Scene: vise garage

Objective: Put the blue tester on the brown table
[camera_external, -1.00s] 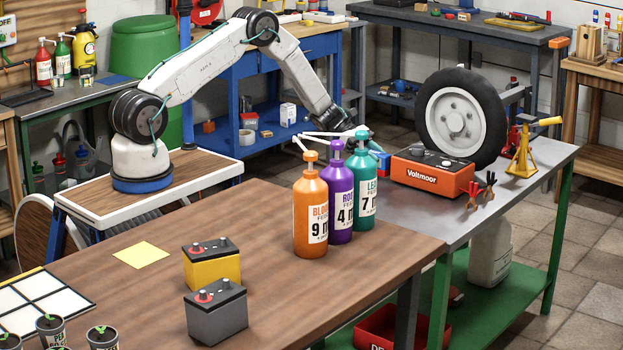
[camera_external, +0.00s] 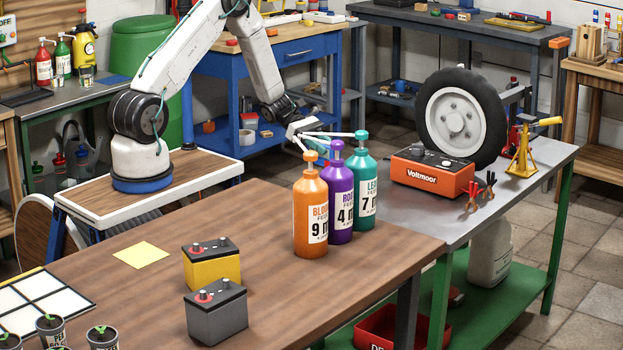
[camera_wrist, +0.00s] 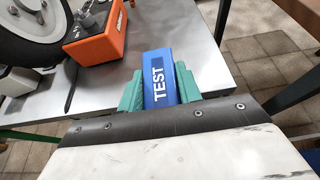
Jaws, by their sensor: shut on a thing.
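The blue tester (camera_wrist: 157,70), marked TEST, is between the two teal fingers of my gripper (camera_wrist: 158,86) in the wrist view. The fingers are shut on its sides. In the external view my gripper (camera_external: 304,135) is behind the tops of the pump bottles, beyond the far edge of the brown table (camera_external: 310,305). The tester is mostly or fully hidden by the bottles there. The brown table has a wide bare stretch at its front right.
Orange (camera_external: 311,205), purple (camera_external: 341,195) and teal (camera_external: 364,190) pump bottles stand near the brown table's far right edge. A yellow battery (camera_external: 212,268), a grey battery (camera_external: 217,313) and a yellow note (camera_external: 141,255) are further left. The orange Voltmoor box (camera_external: 432,178) stands on the grey table (camera_external: 520,172).

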